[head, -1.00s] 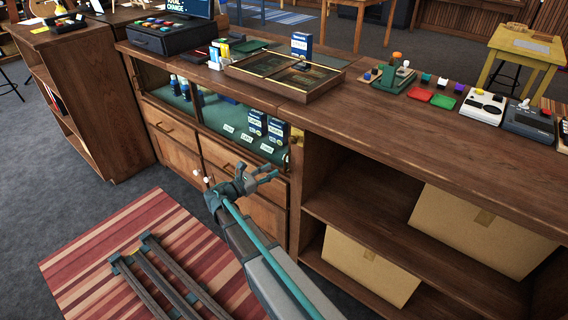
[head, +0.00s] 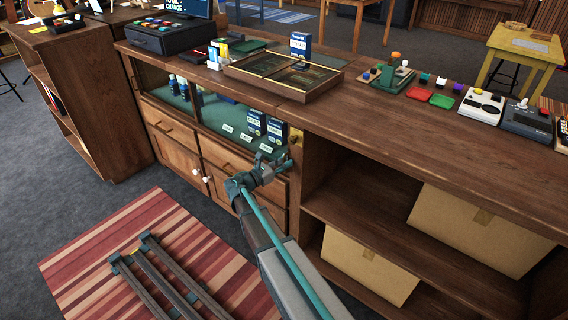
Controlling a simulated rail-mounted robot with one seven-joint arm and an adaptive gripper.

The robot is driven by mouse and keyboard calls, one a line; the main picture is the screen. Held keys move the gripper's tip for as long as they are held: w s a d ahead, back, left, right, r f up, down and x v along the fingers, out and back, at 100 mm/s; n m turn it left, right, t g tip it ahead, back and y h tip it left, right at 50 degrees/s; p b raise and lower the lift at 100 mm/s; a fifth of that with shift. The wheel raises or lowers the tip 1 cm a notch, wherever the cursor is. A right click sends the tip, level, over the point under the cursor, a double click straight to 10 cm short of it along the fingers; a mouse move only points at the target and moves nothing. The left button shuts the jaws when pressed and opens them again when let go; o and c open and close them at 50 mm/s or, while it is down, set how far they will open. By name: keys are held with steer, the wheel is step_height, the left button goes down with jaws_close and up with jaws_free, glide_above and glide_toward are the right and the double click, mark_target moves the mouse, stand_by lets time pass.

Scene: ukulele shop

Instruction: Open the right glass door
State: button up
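The right glass door (head: 222,112) is the right-hand pane of the display case in the counter front. Behind it, blue-and-white boxes and small price cards show on a green shelf. I cannot tell whether the door stands slightly open. A small brass-coloured piece (head: 296,136) sits at the case's upper right edge. My gripper (head: 279,161) is in front of the lower right corner of the glass, just below that brass piece. Its fingers look apart, with nothing seen between them. Whether a finger touches the door or frame cannot be told.
Wooden drawers and cupboard doors with white knobs (head: 196,172) lie below the glass. Open shelves with cardboard boxes (head: 478,228) are to the right. A wooden tray (head: 284,76) stands on the countertop. A striped rug (head: 95,240) covers the floor at left.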

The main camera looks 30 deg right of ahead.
jaws_close()
